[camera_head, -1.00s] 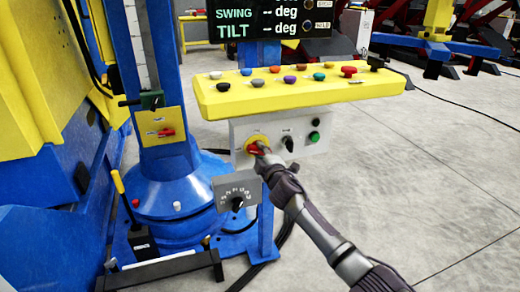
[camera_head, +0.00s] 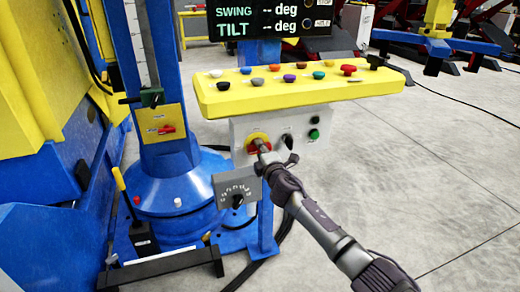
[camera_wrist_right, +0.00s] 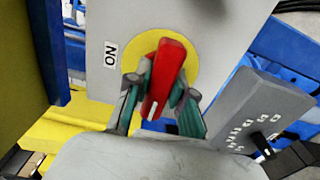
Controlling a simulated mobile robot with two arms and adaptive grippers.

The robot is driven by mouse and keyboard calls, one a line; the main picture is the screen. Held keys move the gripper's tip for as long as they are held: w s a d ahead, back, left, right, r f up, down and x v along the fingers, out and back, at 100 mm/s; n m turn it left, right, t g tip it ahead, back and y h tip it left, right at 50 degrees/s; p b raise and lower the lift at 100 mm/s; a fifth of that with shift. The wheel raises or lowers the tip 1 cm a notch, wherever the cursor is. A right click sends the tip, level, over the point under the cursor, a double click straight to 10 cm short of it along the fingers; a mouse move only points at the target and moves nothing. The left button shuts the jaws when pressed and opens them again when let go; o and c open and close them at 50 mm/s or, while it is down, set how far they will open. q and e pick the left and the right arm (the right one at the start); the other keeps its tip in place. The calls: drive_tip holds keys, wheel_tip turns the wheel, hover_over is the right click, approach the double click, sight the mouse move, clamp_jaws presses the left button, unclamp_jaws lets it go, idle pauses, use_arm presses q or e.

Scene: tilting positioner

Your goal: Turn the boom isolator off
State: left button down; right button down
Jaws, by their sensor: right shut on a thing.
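A red rotary handle (camera_head: 253,148) sits on a yellow disc on the front of a light grey box (camera_head: 305,153) under the yellow button panel. My right gripper (camera_head: 262,145) is at this handle, reaching up from the lower right. In the right wrist view the red handle (camera_wrist_right: 168,70) stands between the two green-padded fingers (camera_wrist_right: 160,95), which are shut on it. The handle is slightly tilted there, and an "ON" label (camera_wrist_right: 111,53) shows beside the disc. A second red handle (camera_head: 166,129) is on a yellow plate on the blue column. My left gripper is out of view.
The yellow panel (camera_head: 300,98) carries several coloured buttons just above the gripper. A grey dial plate (camera_head: 237,188) stands close below and left of it. A black knob (camera_head: 287,141) and a green button (camera_head: 314,134) are beside the handle.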

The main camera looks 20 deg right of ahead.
drive_tip(key=shift+f, duration=0.1)
drive_tip(key=c, duration=1)
unclamp_jaws()
drive_tip(key=s, duration=1.2)
drive_tip(key=shift+d, duration=0.2)
